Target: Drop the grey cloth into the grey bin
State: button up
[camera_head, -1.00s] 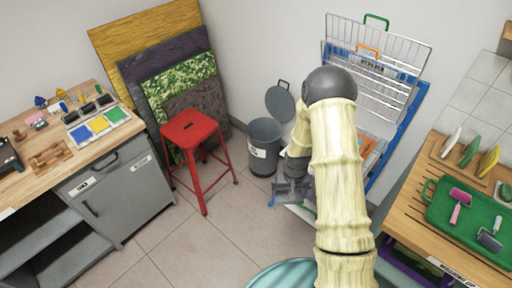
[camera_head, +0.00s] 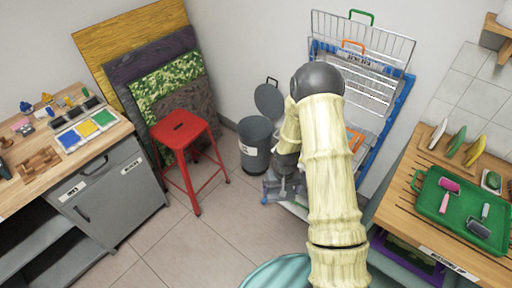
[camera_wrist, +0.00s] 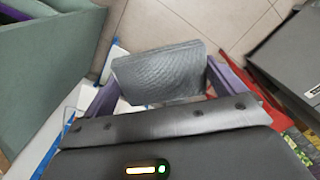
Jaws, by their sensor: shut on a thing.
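The grey bin (camera_head: 255,147) stands on the floor against the back wall, between the red stool and the drying rack. Its round lid (camera_head: 269,100) is up, and its opening is clear. My gripper (camera_head: 275,188) is low, in front of the bin and slightly right of it in the head view, outside the opening. In the wrist view my gripper (camera_wrist: 162,68) is shut on the grey cloth (camera_wrist: 160,75), a ribbed grey piece spanning the purple fingers. In the head view my arm partly hides the gripper, and the cloth is hard to make out.
The red stool (camera_head: 182,130) stands left of the bin. The wire drying rack (camera_head: 375,85) is behind my arm. A worktop with a green tray (camera_head: 460,210) is at right, a grey cabinet (camera_head: 112,190) at left. The floor (camera_head: 195,245) between is clear.

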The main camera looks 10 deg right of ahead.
jog(key=s+f, duration=0.4)
jog(key=f, duration=1.1)
